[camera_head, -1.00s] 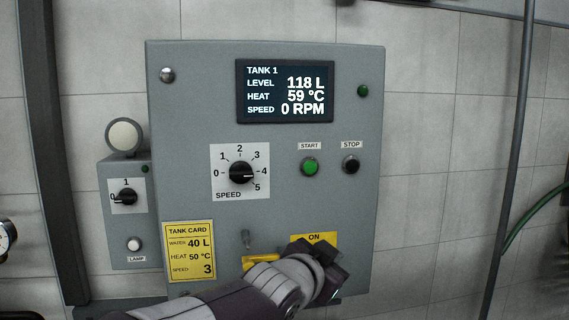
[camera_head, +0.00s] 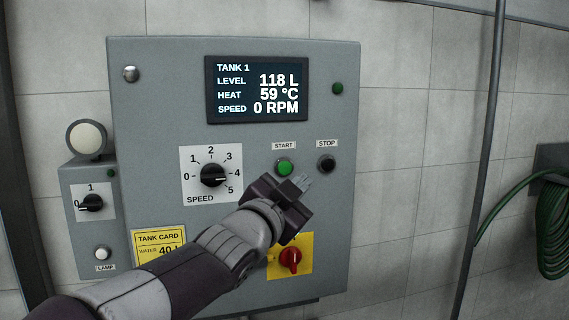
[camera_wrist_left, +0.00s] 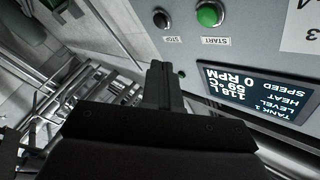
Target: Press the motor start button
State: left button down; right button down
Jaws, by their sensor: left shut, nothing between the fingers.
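The green START button (camera_head: 285,167) sits on the grey control panel (camera_head: 340,220), under its START label. The black STOP button (camera_head: 326,163) is just to its right. My left gripper (camera_head: 301,181) is shut and empty, its fingertips just below and right of the START button in the head view, apart from it in the picture. In the left wrist view the shut fingers (camera_wrist_left: 158,75) show in front of the panel, with the START button (camera_wrist_left: 209,14) and the STOP button (camera_wrist_left: 161,18) beyond them. My right gripper is not in view.
The display (camera_head: 256,89) reads level 118 L, heat 59 °C, speed 0 RPM. The speed knob (camera_head: 213,175) is left of START. A red rotary switch (camera_head: 290,261) on a yellow plate is below my gripper. My forearm partly covers the tank card (camera_head: 158,240).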

aim_at(286, 174)
pick_arm(q)
jog(key=shift+w+a+p, duration=0.35)
jog(key=shift+w+p, duration=0.45)
jog(key=shift+w, duration=0.35)
jog(key=shift+w+a+p, duration=0.4)
jog(key=shift+w+p, duration=0.35)
jog(key=shift+w, duration=0.35)
jog(key=shift+w+a+p, duration=0.35)
jog(key=shift+w+p, duration=0.45)
jog(key=shift+w, duration=0.35)
jog(key=shift+w+a, duration=0.1)
jog(key=shift+w, duration=0.35)
